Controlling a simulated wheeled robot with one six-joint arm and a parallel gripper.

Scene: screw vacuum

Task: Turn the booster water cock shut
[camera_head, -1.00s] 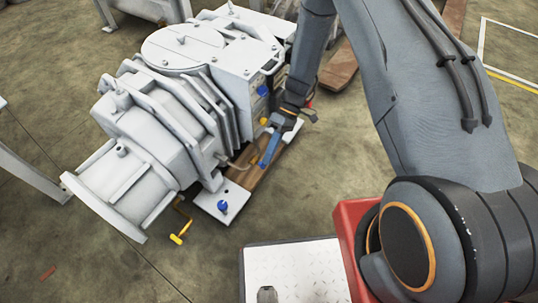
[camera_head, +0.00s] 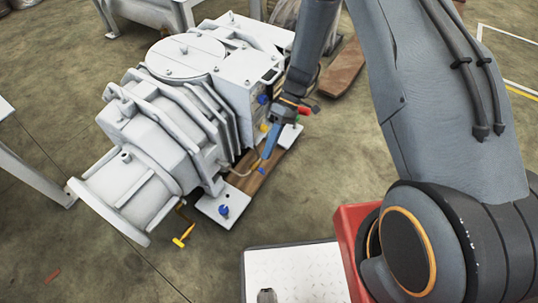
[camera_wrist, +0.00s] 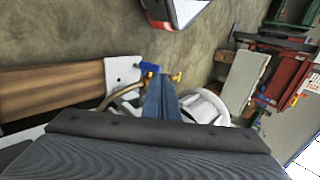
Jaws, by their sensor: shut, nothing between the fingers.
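The white vacuum machine (camera_head: 165,130) lies on a base with wooden beams. Blue knobs show on its side (camera_head: 263,99) and on the white base plate (camera_head: 223,211); a yellow handle (camera_head: 183,236) hangs below its flange. A thin bent brass pipe (camera_head: 238,172) leaves its side. I cannot tell which fitting is the booster water cock. My gripper (camera_head: 264,158) points down beside the pipe, shut and empty. In the wrist view its fingers (camera_wrist: 161,88) overlap the view of the pipe (camera_wrist: 124,93), with the plate's blue knob (camera_wrist: 149,68) and yellow handle (camera_wrist: 176,77) beyond. Contact is unclear.
The wooden beam (camera_head: 248,182) and white base plate (camera_head: 212,207) lie low under my gripper. The machine body stands close on its left. Concrete floor (camera_head: 330,190) is open to the right. Another white machine (camera_head: 150,15) stands behind.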

